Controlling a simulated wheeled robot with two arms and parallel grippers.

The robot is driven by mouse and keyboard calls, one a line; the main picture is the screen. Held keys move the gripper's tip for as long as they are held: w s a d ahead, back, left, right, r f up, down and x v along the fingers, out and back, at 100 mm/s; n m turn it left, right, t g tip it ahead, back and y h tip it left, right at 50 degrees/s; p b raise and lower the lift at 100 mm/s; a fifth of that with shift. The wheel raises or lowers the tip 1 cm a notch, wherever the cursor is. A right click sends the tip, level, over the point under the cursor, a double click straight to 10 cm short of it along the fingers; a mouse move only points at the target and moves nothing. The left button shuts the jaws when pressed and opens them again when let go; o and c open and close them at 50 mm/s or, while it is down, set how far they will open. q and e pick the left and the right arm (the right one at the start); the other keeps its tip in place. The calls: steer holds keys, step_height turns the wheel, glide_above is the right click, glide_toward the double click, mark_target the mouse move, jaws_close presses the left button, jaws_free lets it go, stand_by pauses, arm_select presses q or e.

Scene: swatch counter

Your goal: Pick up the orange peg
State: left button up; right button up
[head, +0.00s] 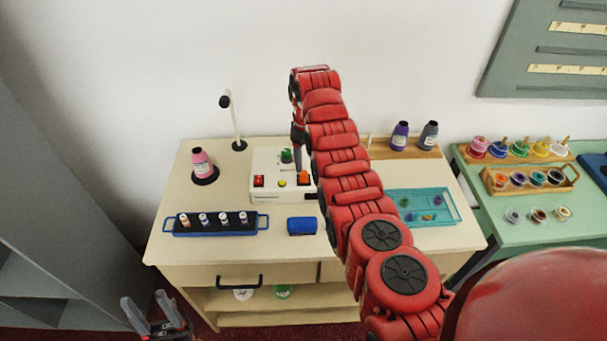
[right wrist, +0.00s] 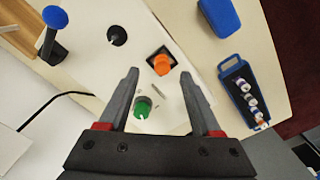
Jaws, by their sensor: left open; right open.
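The orange peg (head: 304,177) stands on the right part of the white box on the counter. In the right wrist view the orange peg (right wrist: 161,64) sits in a dark square socket. My right gripper (right wrist: 160,73) is open and empty above the box, with the orange peg between and slightly beyond its fingertips in the picture. I cannot tell its height over the peg. In the head view my right arm hides part of the box. My left gripper (head: 157,312) is open and empty, low at the bottom left in front of the counter.
A green peg (right wrist: 143,107) stands close to the orange one, between my right fingers in the picture. A blue block (head: 302,226) and a blue rack of small bottles (head: 215,231) lie in front. A teal tray (head: 421,222) is to the right.

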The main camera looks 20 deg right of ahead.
mark_target(304, 172)
steer(key=shift+a+f+p, duration=0.2)
steer(key=shift+f+p, duration=0.5)
steer(key=shift+a+f+p, duration=0.15)
steer(key=shift+f+p, duration=0.5)
steer(key=shift+f+b, duration=0.3)
steer(key=shift+f, duration=0.4)
steer(key=shift+w+f, duration=0.2)
steer(key=shift+f, duration=0.5)
steer(key=shift+c, duration=0.2)
jaws_close()
